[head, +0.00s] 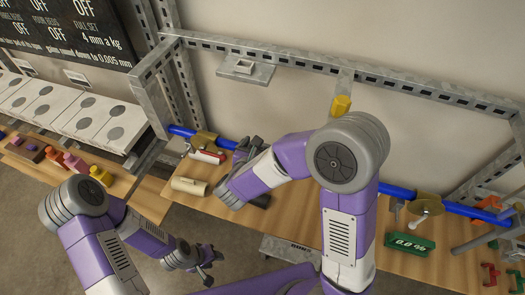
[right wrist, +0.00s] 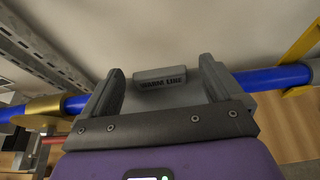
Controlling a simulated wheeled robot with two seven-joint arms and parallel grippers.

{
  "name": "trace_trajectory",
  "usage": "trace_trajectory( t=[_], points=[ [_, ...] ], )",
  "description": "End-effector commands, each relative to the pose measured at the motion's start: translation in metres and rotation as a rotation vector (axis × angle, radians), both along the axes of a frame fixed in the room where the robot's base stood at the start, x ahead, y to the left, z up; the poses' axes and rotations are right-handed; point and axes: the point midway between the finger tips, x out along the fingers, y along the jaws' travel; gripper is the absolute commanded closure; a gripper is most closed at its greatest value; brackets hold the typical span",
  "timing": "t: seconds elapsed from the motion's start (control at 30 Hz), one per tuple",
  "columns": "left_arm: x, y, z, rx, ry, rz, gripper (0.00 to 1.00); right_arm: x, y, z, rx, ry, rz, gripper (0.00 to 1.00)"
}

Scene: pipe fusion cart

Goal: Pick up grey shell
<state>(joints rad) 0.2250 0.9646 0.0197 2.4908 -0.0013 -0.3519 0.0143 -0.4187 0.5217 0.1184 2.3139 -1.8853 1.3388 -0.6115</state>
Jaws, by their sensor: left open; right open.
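A grey shell (head: 248,146), as far as I can tell, is at the blue pipe in the head view, largely hidden by my right gripper (head: 247,153). In the right wrist view, a grey block with dark lettering (right wrist: 161,77) lies between the fingers of my right gripper (right wrist: 158,85). The fingers are open and stand on either side of it; whether they touch it I cannot tell. It covers the middle of the blue pipe (right wrist: 268,79). My left gripper (head: 207,264) is open and empty, low in front of the bench.
A cream cylinder (head: 189,186) and a red-handled tool (head: 208,156) lie left of my right gripper. A dark object (head: 261,199) is partly behind my right arm. A metal frame (head: 290,53) rises behind the bench.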

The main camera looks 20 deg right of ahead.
Motion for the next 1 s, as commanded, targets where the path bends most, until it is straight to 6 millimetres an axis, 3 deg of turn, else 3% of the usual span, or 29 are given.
trace_trajectory(
  t=[0.13, 0.37, 0.73, 1.0],
  points=[
    [0.0, 0.0, 0.0004, 0.0, 0.0, 0.0, 0.57, 0.0119, -0.0076, -0.0056, 0.0, 0.0, -0.001, 0.06],
    [0.0001, 0.0, 0.0004, 0.0, 0.0, 0.0, 0.57, 0.0133, -0.0084, -0.0063, 0.002, 0.0, 0.0, 0.06],
    [0.0002, -0.0001, 0.0006, 0.0, -0.001, 0.0, 0.57, 0.0131, -0.0082, -0.0061, 0.002, 0.0, -0.001, 0.6],
    [0.0001, 0.0, 0.0011, 0.0, 0.0, 0.0, 0.57, 0.0132, -0.0082, -0.0034, 0.003, -0.002, 0.0, 0.62]
  ],
)
